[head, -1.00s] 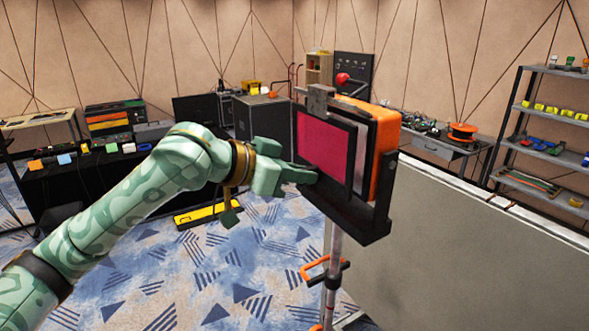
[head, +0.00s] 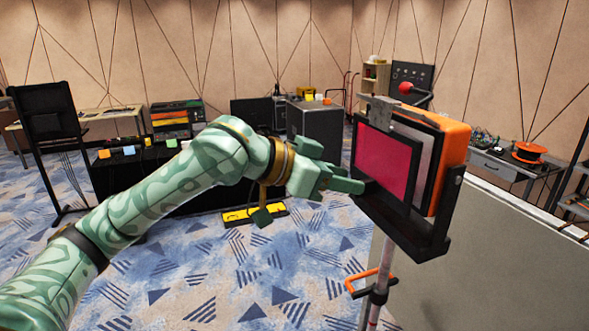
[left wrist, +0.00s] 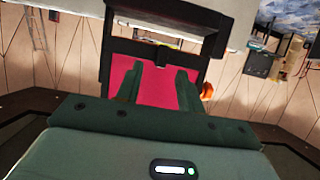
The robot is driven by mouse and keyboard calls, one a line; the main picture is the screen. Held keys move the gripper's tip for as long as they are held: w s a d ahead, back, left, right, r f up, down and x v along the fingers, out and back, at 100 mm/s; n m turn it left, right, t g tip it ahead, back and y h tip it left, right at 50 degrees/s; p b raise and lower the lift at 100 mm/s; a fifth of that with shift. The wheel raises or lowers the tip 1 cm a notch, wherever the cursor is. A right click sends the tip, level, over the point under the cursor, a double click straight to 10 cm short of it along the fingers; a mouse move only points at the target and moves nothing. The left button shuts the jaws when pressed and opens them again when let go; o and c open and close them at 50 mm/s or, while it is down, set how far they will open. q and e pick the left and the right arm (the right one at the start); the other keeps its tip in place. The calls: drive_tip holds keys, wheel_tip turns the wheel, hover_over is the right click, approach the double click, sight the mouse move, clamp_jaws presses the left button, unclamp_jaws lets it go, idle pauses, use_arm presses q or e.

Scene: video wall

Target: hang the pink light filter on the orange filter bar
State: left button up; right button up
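The pink light filter (head: 387,160) is a pink sheet in a black frame. It stands upright on the front of an orange and black lamp head (head: 452,160), with a grey clip at its top edge. It also shows in the left wrist view (left wrist: 158,88). My left gripper (head: 352,182) is at the filter's left edge, pointing at it. In the left wrist view its two fingers (left wrist: 158,84) are apart, with pink visible between them. Whether they touch the frame I cannot tell. I cannot pick out the orange filter bar with certainty. My right gripper is out of view.
The lamp stands on a thin pole with an orange-handled clamp (head: 368,281). A grey wall panel (head: 490,265) is close at the right. The patterned carpet has free room.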

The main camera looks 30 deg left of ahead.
use_arm(q)
drive_tip(key=b+v, duration=0.3)
drive_tip(key=v, duration=1)
drive_tip(key=shift+b, duration=0.35)
drive_tip(key=shift+a+f, duration=0.1)
